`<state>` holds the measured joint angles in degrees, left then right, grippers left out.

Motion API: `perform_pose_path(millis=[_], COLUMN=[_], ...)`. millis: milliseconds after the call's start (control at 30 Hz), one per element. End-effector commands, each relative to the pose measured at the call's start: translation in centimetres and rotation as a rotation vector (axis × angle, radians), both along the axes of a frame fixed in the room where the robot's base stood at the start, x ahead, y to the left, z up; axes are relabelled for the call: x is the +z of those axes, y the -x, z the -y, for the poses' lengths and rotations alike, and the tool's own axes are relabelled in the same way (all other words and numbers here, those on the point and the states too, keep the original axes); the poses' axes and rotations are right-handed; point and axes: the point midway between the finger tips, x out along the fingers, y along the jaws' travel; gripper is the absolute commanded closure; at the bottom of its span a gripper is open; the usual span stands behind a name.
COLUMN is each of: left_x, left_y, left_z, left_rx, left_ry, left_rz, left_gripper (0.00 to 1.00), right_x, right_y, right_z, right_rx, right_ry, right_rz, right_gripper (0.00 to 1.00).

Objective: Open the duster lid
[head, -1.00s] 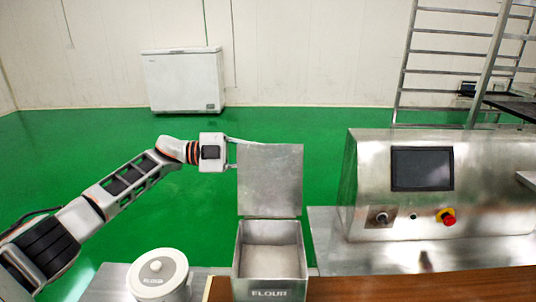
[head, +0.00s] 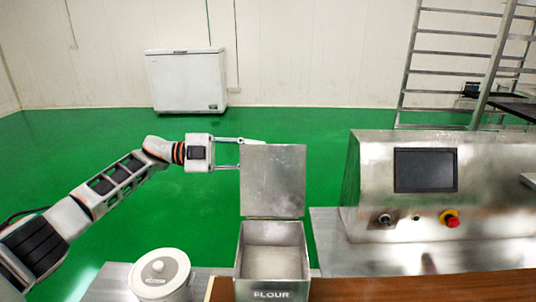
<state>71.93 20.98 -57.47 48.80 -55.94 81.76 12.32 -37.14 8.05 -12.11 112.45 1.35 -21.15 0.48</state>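The duster is a steel box labelled FLOUR (head: 272,295), standing at the bottom centre of the head view. Its square metal lid (head: 273,181) stands upright at the back of the box, so the top is open and pale flour (head: 273,262) shows inside. My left gripper (head: 238,153) is at the upper left edge of the lid. Its two fingers are spread apart with green floor showing between them, and their tips are close to or partly behind the lid edge; contact is unclear. My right gripper is not in view.
A white lidded canister (head: 160,272) stands left of the box. A steel machine (head: 375,190) with a dark screen and a red emergency button (head: 451,219) stands to the right. A wire rack (head: 462,72) and a white chest freezer (head: 187,82) are behind.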

Motion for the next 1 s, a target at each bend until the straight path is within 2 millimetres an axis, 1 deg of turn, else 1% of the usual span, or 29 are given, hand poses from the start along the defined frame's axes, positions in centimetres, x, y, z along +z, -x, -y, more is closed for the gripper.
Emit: perform_pose_path(millis=[33, 200, 300, 400, 600, 1000], left_x=[0.0, 0.0, 0.1, 0.1, 0.1, 0.1], left_y=[-0.1, -0.1, -0.1, 0.0, 0.0, 0.0], left_z=[-1.3, -4.5, -6.0, -7.0, -7.7, -7.7], left_rx=[0.004, 0.003, 0.003, 0.001, 0.0, 0.0], left_ry=[-0.001, -0.001, -0.001, 0.0, 0.001, 0.001], left_rz=[0.0, 0.0, 0.001, 0.0, 0.001, 0.001], left_gripper=[0.75, 0.75, 0.75, 0.75, 0.75, 0.75], right_x=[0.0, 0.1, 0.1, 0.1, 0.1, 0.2], right_y=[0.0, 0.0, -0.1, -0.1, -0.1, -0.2], right_z=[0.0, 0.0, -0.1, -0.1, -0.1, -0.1], right_rx=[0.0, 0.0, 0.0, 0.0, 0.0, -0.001], right_ry=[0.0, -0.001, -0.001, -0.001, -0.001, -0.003], right_rz=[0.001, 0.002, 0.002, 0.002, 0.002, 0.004], right_gripper=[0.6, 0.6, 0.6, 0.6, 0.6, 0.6])
